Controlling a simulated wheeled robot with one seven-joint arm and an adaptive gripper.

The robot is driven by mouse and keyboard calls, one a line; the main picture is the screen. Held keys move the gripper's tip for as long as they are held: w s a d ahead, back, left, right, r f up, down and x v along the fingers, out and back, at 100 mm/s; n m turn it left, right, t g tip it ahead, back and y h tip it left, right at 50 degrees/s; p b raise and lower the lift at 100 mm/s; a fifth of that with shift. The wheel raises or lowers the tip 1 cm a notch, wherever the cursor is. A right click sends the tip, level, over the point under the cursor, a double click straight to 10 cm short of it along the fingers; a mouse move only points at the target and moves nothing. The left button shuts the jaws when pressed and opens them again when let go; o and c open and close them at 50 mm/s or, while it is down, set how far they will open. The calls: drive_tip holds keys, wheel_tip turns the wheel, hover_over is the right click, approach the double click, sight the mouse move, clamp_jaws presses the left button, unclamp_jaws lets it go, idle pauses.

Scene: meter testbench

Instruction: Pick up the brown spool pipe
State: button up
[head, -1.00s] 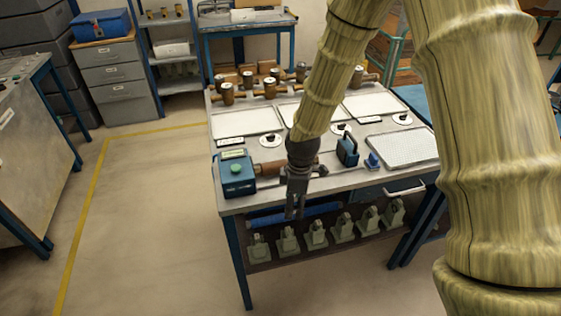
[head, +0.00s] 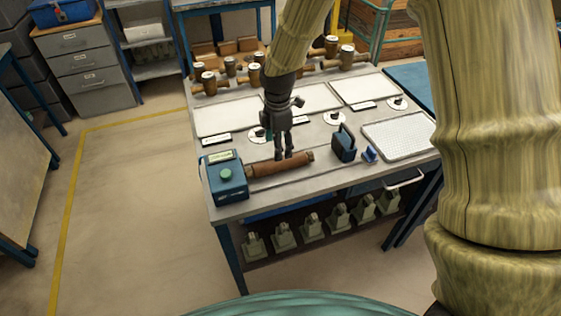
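The brown spool pipe (head: 265,170) lies on the front part of the workbench, just right of the teal box with the green button. My gripper (head: 284,158) points down over the middle of the pipe, with its fingertips at or just above the pipe's upper side. The two fingers look apart with a narrow gap, and nothing shows between them. I cannot tell whether the fingertips touch the pipe.
The teal box (head: 226,175) stands at the pipe's left end. A dark blue handled device (head: 344,144) and a small blue part (head: 369,154) stand to the right. White trays (head: 227,117) and a perforated tray (head: 400,137) lie behind and right. Brass meters (head: 209,82) line the back.

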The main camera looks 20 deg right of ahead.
sight(280, 164)
drive_tip(key=shift+w+a+f, duration=0.1)
drive_tip(key=shift+w+f, duration=0.1)
drive_tip(key=shift+f, duration=0.35)
drive_tip(key=shift+w+a+f, duration=0.1)
drive_tip(key=shift+w+f, duration=0.1)
drive_tip(key=shift+f, duration=0.3)
drive_tip(key=shift+d+f, duration=0.1)
drive_tip(key=shift+f, duration=0.1)
drive_tip(key=shift+s+d+p, duration=0.1)
drive_tip(key=shift+s+p, duration=0.25)
drive_tip(key=shift+f, duration=0.3)
drive_tip(key=f+p, duration=0.2)
drive_tip(key=f, duration=0.1)
drive_tip(key=shift+s+d+f, duration=0.15)
drive_tip(key=shift+d, duration=0.05)
drive_tip(key=shift+f+p, duration=0.3)
drive_tip(key=shift+f, duration=0.35)
clamp_jaws()
